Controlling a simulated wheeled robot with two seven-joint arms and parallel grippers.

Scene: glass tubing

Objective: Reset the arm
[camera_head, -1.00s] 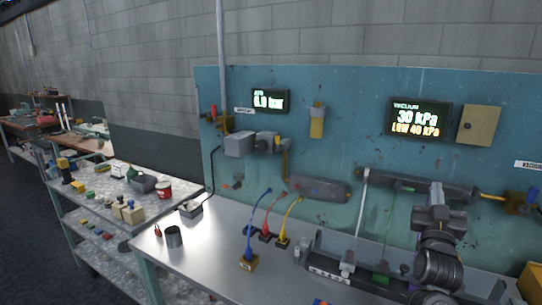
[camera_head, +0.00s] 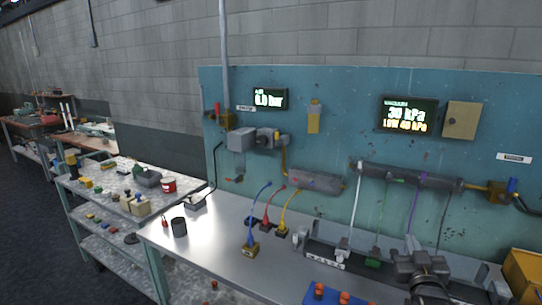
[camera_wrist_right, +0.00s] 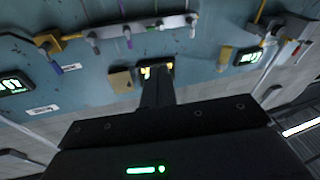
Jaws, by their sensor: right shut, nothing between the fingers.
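My right arm comes in at the lower right of the head view. Its dark gripper (camera_head: 418,264) shows in front of the workbench (camera_head: 215,240) near the tubing manifold. In the right wrist view the gripper's narrow fingers (camera_wrist_right: 157,88) are together with nothing held. They point toward the teal panel, which looks turned over in that view. My left gripper is in neither view.
The teal panel (camera_head: 290,140) carries a pressure display (camera_head: 269,99), a vacuum display (camera_head: 408,115) and a manifold (camera_head: 405,176) with hanging coloured tubes. Blue, red and yellow tubes stand on the bench. A blue block (camera_head: 325,294) lies at the front. A side shelf stands left.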

